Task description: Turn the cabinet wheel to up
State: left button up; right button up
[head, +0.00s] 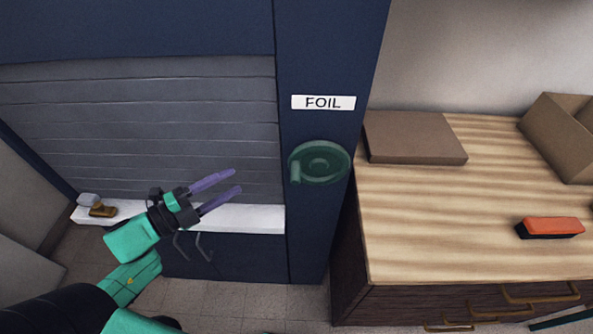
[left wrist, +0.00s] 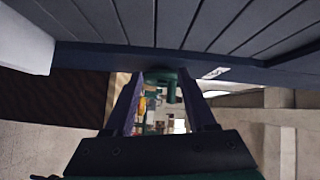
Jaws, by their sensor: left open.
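The cabinet wheel (head: 325,164) is a green disc on the dark blue post of the cabinet (head: 305,235), under a white FOIL label (head: 323,102). A short handle stands out at the wheel's left side. My left gripper (head: 236,181) has purple fingers, is open and empty, and points at the wheel from the left, apart from it. In the left wrist view the wheel (left wrist: 165,79) shows ahead between the two fingers, small and dark. My right gripper is not in view.
A grey slatted shutter (head: 140,130) is left of the post, above a white ledge (head: 245,217) with small objects. To the right is a wooden counter (head: 440,220) with a flat brown box (head: 412,137), an open box (head: 562,130) and an orange brush (head: 550,227).

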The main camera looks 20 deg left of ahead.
aim_at(293, 172)
pick_arm(q)
jog(key=s+d+r+m+g+h, duration=0.3)
jog(key=s+d+m+g+h, duration=0.1)
jog(key=m+h, duration=0.15)
jog(key=shift+t+y, duration=0.3)
jog(key=shift+y, duration=0.15)
jog(key=p+x, duration=0.2)
jog(key=x, duration=1.1)
jog(key=shift+w, duration=0.25)
jog(key=shift+w+d+f, duration=0.1)
jog(key=shift+w+d, duration=0.15)
grip_shut()
